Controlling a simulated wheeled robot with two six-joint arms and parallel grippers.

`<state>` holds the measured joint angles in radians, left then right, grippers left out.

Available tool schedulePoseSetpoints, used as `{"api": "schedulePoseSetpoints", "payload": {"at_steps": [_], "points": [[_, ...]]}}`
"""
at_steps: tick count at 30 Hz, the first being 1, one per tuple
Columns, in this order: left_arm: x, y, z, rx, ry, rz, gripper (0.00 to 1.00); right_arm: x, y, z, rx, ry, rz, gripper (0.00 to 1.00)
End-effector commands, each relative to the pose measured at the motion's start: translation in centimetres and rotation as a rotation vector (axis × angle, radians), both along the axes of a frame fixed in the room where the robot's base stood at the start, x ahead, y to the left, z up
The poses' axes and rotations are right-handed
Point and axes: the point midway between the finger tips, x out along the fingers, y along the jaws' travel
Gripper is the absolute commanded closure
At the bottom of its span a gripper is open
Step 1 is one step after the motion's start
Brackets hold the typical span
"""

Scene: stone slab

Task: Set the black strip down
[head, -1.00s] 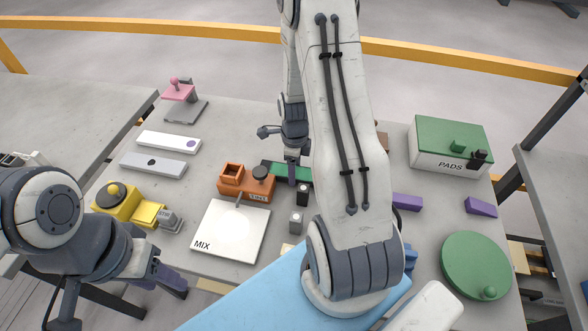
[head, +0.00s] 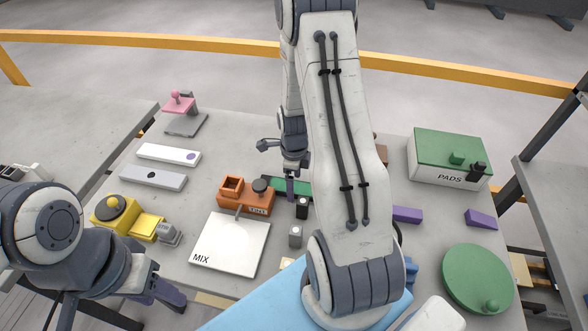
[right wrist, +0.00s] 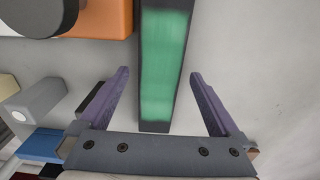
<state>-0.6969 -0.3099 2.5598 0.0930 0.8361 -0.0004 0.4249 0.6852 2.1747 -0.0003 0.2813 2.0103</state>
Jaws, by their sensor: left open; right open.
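The black strip (right wrist: 147,100), with a green face on top, lies beside the orange block in the right wrist view. In the head view only part of its green face (head: 303,188) shows; my right arm hides the rest. My right gripper (right wrist: 160,75) is open, with one purple finger on each side of the strip's near end. Gaps show between the strip and both fingers. My left gripper (head: 168,294) is at the lower left, away from the strip, beyond the slab's front left edge.
The orange block (head: 245,196) with a dark knob stands close left of the strip. The white MIX board (head: 230,245), a small grey block (head: 296,235) and a black one (head: 302,208) are nearer. A PADS box (head: 448,160) and round green lid (head: 478,275) stand right.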

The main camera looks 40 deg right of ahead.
Motion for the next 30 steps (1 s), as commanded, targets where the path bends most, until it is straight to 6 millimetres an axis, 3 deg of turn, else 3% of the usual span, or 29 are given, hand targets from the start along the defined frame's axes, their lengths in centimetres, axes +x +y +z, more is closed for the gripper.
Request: {"api": "schedulePoseSetpoints", "payload": {"at_steps": [15, 25, 28, 30], "points": [[0.0, 0.0, -1.1, 0.000, 0.000, 0.000, 0.50, 0.1, 0.0, 9.8, -0.002, -0.004, 0.000, 0.02], [0.0, 0.0, -1.1, 0.000, 0.000, 0.000, 0.50, 0.0, 0.2, 11.3, 0.000, 0.000, 0.011, 0.02], [0.0, 0.0, -1.1, 0.000, 0.000, 0.000, 0.50, 0.2, 1.9, 12.0, 0.000, -0.005, 0.126, 0.02], [0.0, 0.0, -1.1, 0.000, 0.000, 0.000, 0.50, 0.2, 4.6, 12.9, 0.001, -0.011, 0.313, 0.02]]}}
